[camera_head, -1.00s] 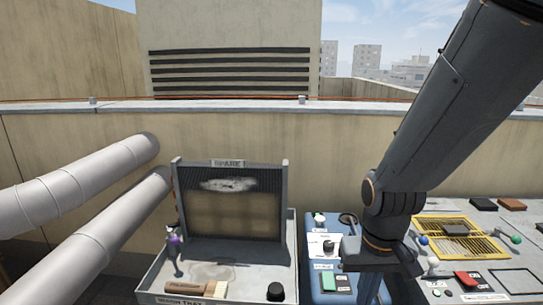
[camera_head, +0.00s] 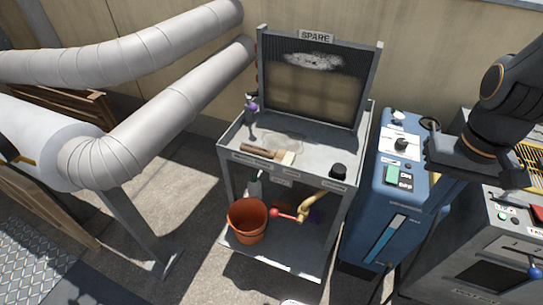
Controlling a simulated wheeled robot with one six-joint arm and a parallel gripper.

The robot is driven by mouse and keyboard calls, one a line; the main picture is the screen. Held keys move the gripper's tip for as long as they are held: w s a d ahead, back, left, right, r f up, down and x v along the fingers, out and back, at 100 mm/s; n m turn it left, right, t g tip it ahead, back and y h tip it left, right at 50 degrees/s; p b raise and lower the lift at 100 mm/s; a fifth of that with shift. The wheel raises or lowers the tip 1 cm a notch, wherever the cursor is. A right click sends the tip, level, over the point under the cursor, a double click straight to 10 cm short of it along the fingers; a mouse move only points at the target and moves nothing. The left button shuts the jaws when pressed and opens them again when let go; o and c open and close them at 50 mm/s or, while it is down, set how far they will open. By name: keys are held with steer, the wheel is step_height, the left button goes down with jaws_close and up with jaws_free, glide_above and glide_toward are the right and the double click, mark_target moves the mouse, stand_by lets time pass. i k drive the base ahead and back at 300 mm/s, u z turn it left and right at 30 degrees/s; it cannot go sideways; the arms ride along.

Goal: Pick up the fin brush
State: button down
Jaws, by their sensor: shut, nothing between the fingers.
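The fin brush (camera_head: 267,153), with a brown wooden handle and pale bristles, lies flat on the grey top of the wash stand (camera_head: 228,137). It is near the front edge, its bristles pointing right. My gripper (camera_head: 468,165) is at the right, above the blue machine and the grey bench, well apart from the brush. It is shut and empty. Its fingertips are hard to make out against the dark background. Nothing covers the brush.
A finned panel marked SPARE (camera_head: 318,82) stands at the stand's back. A purple-marked spray bottle (camera_head: 251,106) and black knob (camera_head: 338,171) share the top. An orange bucket (camera_head: 248,221) is on the lower shelf. Large pale pipes (camera_head: 165,110) cross at left. The blue machine (camera_head: 395,180) stands right.

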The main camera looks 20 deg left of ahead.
mark_target(283, 157)
steer(key=k, duration=1.5)
steer(key=u, duration=3.05)
steer(key=i, duration=0.1)
steer(key=z, duration=1.55)
steer(key=i, duration=0.95)
steer(key=z, duration=0.5)
steer(key=i, duration=0.6)
steer(key=z, duration=1.05)
steer(key=i, duration=0.5)
steer(key=z, duration=0.5)
